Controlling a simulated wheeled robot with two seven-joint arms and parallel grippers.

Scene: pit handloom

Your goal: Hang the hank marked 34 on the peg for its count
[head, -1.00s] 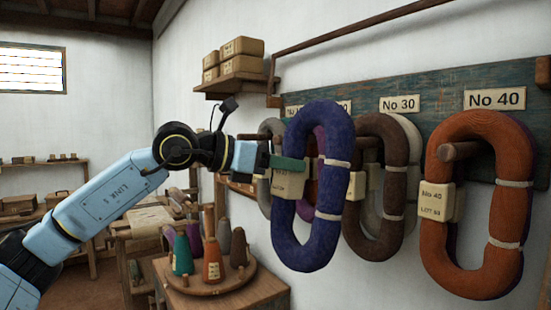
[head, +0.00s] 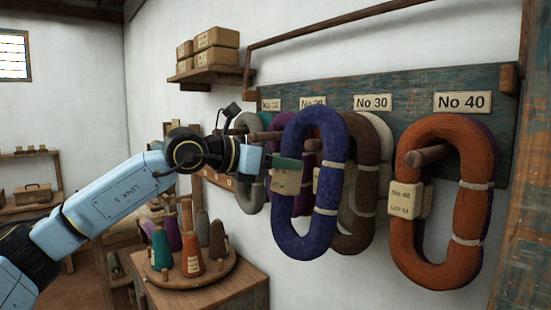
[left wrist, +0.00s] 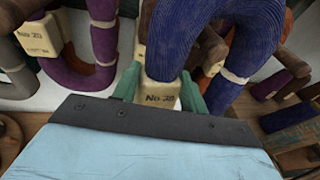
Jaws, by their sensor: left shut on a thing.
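The dark blue hank (head: 308,247) hangs upright in front of the peg board, overlapping the brown hank (head: 362,205) behind it. My left gripper (head: 287,163) is shut on its tag at the hank's left side. In the left wrist view the green fingers (left wrist: 158,92) clasp the pale tag (left wrist: 160,98) below the blue hank (left wrist: 200,40); its number starts "No", but I cannot read the digits surely. My right gripper is not in view.
The orange hank (head: 412,255) hangs on the peg (head: 430,155) under the No 40 plate (head: 462,102). Grey and purple hanks hang at the left of the board (head: 410,88). Cones stand on a round tray (head: 205,283) below left.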

